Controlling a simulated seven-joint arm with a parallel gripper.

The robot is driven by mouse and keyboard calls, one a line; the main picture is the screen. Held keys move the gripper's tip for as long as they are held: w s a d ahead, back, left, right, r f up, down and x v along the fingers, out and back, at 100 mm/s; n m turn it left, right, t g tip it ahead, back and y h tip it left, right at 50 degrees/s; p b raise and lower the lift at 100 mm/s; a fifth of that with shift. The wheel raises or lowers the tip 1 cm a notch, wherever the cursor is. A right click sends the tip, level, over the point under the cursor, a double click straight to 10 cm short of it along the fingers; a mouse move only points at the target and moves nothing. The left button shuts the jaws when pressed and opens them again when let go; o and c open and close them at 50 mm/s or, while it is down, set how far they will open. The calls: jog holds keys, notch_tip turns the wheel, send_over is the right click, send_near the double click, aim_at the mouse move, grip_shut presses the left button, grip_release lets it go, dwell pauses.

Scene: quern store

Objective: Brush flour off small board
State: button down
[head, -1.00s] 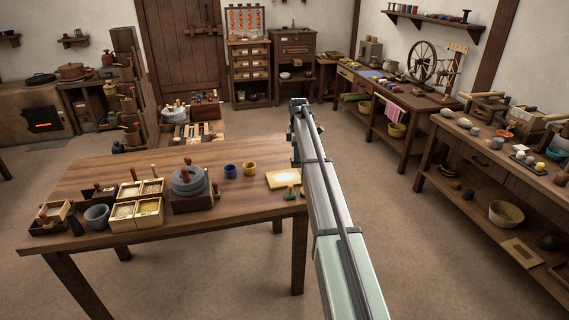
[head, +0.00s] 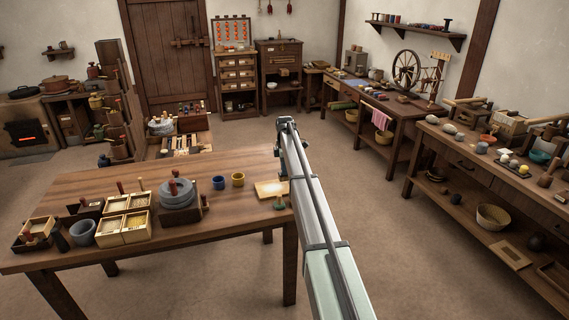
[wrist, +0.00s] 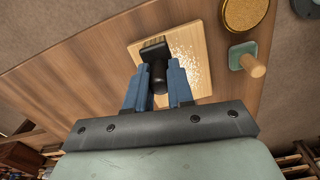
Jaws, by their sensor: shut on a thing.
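My gripper (wrist: 158,84), with blue fingers, is shut on the black handle of a brush (wrist: 155,50) in the wrist view. The brush's bristle end is over the small pale wooden board (wrist: 203,80), near its left side. I cannot tell whether the bristles touch it. White flour (wrist: 185,62) is scattered on the board to the right of the brush. In the head view the board (head: 266,191) lies at the table's right end. My gripper (head: 280,174) is beside it there, partly hidden by my arm, and the brush cannot be made out.
A green block with a wooden knob (wrist: 245,59) stands beside the board. A round golden thing (wrist: 244,10) is near it.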

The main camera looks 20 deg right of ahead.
jog(key=shift+f, duration=0.95)
jog(key=shift+a+f, duration=0.25)
jog(key=shift+a, duration=0.45)
jog(key=shift+a+f, duration=0.1)
jog(key=shift+a, duration=4.75)
jog(key=shift+s+a, duration=0.2)
jog(key=shift+s, duration=0.05)
jog(key=shift+s+d, duration=0.2)
jog(key=shift+d, duration=5.65)
jog(key=shift+s+a, duration=0.1)
jog(key=shift+s, duration=0.45)
jog(key=shift+a, duration=5.6)
jog(key=shift+a+r, duration=0.15)
jog(key=shift+r, duration=0.05)
notch_tip(320, 180, up, 8)
jog(key=shift+f, duration=0.1)
